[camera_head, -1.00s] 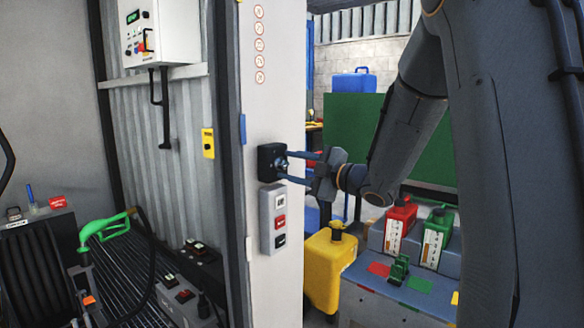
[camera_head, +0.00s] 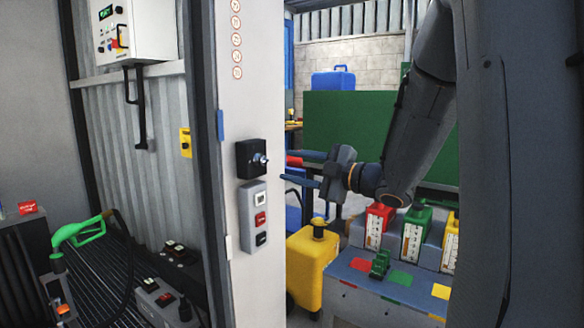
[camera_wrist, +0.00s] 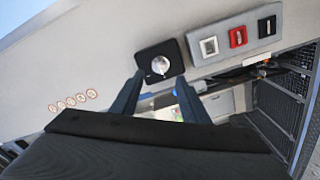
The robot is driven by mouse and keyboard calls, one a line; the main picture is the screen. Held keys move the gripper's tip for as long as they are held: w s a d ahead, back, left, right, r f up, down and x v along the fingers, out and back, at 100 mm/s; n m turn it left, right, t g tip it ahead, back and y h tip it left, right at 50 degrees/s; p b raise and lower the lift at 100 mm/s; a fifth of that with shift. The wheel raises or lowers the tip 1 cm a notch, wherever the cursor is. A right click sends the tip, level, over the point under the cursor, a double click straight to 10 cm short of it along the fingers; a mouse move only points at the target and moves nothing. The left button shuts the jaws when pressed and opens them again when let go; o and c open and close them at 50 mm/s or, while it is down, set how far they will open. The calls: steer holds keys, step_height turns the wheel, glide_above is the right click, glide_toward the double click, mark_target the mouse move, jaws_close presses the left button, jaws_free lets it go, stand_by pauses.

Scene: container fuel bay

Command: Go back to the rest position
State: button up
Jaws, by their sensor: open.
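My gripper (camera_head: 304,170) is open and empty in the head view, its fingers pointing left. It is apart from the black switch box with a silver knob (camera_head: 252,158), which is fixed to the white post to its left. In the wrist view the two fingers of my gripper (camera_wrist: 156,92) are spread, with the switch box (camera_wrist: 160,62) just beyond their tips. No rest position is marked in view.
A grey button panel (camera_head: 254,218) sits under the switch on the post (camera_head: 214,100). A yellow container (camera_head: 312,265) stands below my gripper. Red (camera_head: 377,224) and green (camera_head: 413,234) cans stand on a grey bench (camera_head: 385,300). A green nozzle (camera_head: 82,232) is at left.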

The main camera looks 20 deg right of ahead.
steer(key=s+d+f+m+g+h, duration=0.2)
steer(key=f+m+h, duration=0.35)
steer(key=f, duration=0.25)
steer(key=s+d+f+m+g+h, duration=0.1)
steer(key=f+m+g+h, duration=0.1)
steer(key=f+m+h, duration=0.45)
steer(key=s+a+f+m+g, duration=0.2)
steer(key=s+f+g, duration=0.1)
steer(key=s, duration=0.5)
steer(key=s+a+f+m+g+y, duration=0.1)
steer(key=s+a+f+m+g, duration=0.2)
steer(key=s, duration=0.6)
steer(key=s+a+f+m+g, duration=0.2)
steer(key=s+a+f+g, duration=0.1)
steer(key=s+f, duration=0.3)
steer(key=s+g, duration=0.1)
steer(key=s, duration=0.1)
steer(key=shift+s+a+f+m+g, duration=0.15)
steer(key=shift+s+a+m+g, duration=0.05)
steer(key=shift+s+m+g, duration=0.15)
